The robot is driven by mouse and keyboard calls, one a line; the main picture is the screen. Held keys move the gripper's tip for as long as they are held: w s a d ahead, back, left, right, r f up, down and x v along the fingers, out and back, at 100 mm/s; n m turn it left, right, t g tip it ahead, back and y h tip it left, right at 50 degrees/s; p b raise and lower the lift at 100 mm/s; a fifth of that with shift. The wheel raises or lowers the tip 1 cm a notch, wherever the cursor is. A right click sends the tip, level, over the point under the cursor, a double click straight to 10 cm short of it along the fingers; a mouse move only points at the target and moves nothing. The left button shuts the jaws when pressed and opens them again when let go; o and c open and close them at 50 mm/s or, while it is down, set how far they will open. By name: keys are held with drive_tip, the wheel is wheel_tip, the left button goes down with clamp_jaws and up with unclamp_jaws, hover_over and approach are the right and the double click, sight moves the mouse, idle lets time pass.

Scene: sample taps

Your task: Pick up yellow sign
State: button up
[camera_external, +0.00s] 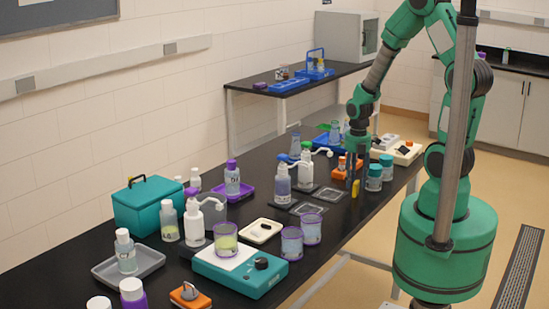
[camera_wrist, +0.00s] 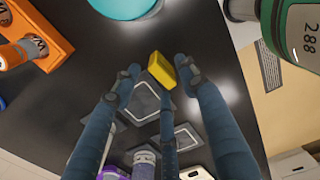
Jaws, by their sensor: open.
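The yellow sign (camera_external: 355,188) is a small yellow block standing on the black bench near its right edge. In the wrist view the yellow sign (camera_wrist: 160,70) lies ahead of my fingers, near the gap between them. My gripper (camera_external: 353,176) points down just above and beside it. In the wrist view my gripper (camera_wrist: 158,80) has its dark blue fingers spread apart, with nothing held. Whether a finger touches the sign I cannot tell.
Teal-lidded jars (camera_external: 374,178) stand close right of the sign, and an orange rack (camera_external: 347,168) is behind. Flat square trays (camera_external: 325,195) lie to the left. Bottles (camera_external: 282,186) and purple-rimmed beakers (camera_external: 311,228) stand further along the bench.

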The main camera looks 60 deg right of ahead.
drive_tip(key=shift+f, duration=1.05)
drive_tip(key=c, duration=1)
